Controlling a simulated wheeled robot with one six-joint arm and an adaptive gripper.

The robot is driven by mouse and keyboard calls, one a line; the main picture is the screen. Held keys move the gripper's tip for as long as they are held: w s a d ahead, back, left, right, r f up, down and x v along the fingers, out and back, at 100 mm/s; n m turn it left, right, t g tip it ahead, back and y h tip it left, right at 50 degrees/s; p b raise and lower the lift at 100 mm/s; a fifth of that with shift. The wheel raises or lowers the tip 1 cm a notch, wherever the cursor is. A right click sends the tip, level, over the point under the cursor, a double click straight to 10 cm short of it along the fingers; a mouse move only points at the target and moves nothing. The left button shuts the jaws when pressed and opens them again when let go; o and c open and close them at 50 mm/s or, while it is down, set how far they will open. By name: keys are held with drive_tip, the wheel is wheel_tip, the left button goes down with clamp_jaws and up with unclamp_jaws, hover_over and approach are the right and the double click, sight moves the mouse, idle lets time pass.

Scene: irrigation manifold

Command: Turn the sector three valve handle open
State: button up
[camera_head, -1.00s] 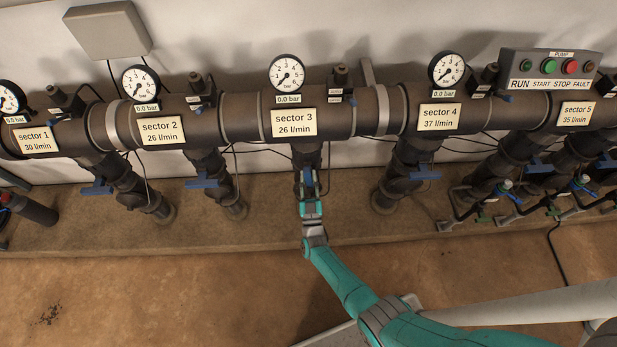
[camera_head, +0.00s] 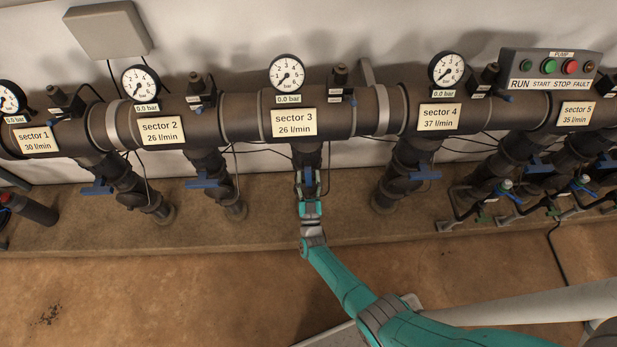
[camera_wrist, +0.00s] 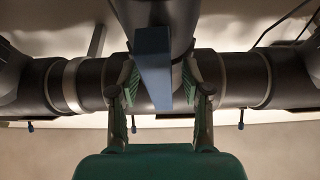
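The sector three valve handle (camera_wrist: 153,68) is a blue bar below the sector 3 label (camera_head: 294,122). In the wrist view it points toward the camera, roughly in line with the dark pipe behind it. My gripper (camera_wrist: 160,88) is open, with one green-padded finger on each side of the handle. Gaps show between the handle and both fingers. In the head view my gripper (camera_head: 308,184) is at the sector 3 drop pipe and mostly hides the handle, of which a small blue patch shows.
The sector 2 handle (camera_head: 203,183) and sector 4 handle (camera_head: 425,173) lie crosswise on their pipes to either side. The large manifold pipe (camera_head: 240,117) runs across above. The sector 3 gauge (camera_head: 287,72) reads 0.0 bar. A pump box (camera_head: 550,68) is at upper right.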

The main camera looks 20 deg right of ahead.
drive_tip(key=shift+s, duration=0.1)
drive_tip(key=v, duration=1.1)
drive_tip(key=shift+s+a+f, duration=0.15)
drive_tip(key=shift+s+f, duration=0.1)
drive_tip(key=shift+s, duration=0.05)
